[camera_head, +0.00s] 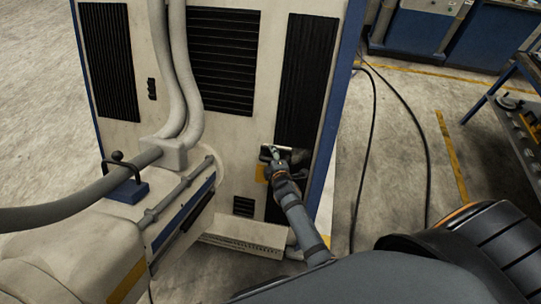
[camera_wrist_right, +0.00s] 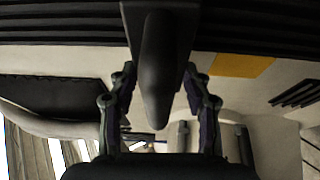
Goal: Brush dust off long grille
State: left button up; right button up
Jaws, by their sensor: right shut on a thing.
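The long grille (camera_head: 307,80) is a tall black slatted panel on the right side of the beige cabinet face. My right gripper (camera_head: 277,159) is at its lower left edge, shut on a dark brush. In the right wrist view the black brush handle (camera_wrist_right: 157,75) lies between the two fingers, and its wide dark head (camera_wrist_right: 135,18) reaches toward black slats (camera_wrist_right: 60,22). I cannot tell whether the bristles touch the slats. No dust can be made out. My left gripper is not in view.
Two more grilles, one wide (camera_head: 222,60) and one narrow (camera_head: 108,60), are on the cabinet (camera_head: 270,40). Thick grey hoses (camera_head: 176,70) run down its front. Black cables (camera_head: 372,150) lie on the floor to the right. A cart (camera_head: 525,140) stands at the right edge.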

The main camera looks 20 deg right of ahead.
aim_at(288, 158)
jog(key=shift+s+d+r+p, duration=0.1)
jog(key=shift+s+d+p, duration=0.3)
jog(key=shift+d, duration=0.45)
jog(key=shift+s+d+f+p, duration=0.1)
jog(key=shift+s+d+p, duration=0.1)
jog(key=shift+s+d, duration=0.6)
jog(key=shift+s+d+r+p, duration=0.1)
jog(key=shift+s+d+p, duration=0.25)
jog(key=shift+d, duration=0.6)
jog(key=shift+s+d, duration=0.45)
jog(key=shift+d, duration=0.3)
jog(key=shift+s+d, duration=0.45)
jog(key=shift+d, duration=0.25)
jog(key=shift+s+d, duration=0.6)
jog(key=shift+d, duration=0.3)
jog(key=shift+s+d, duration=0.25)
jog(key=shift+d, duration=0.2)
jog(key=s+a+r+p, duration=0.1)
jog(key=s+a+r, duration=0.2)
jog(key=s, duration=0.1)
jog(key=shift+s, duration=0.2)
jog(key=shift+p, duration=0.3)
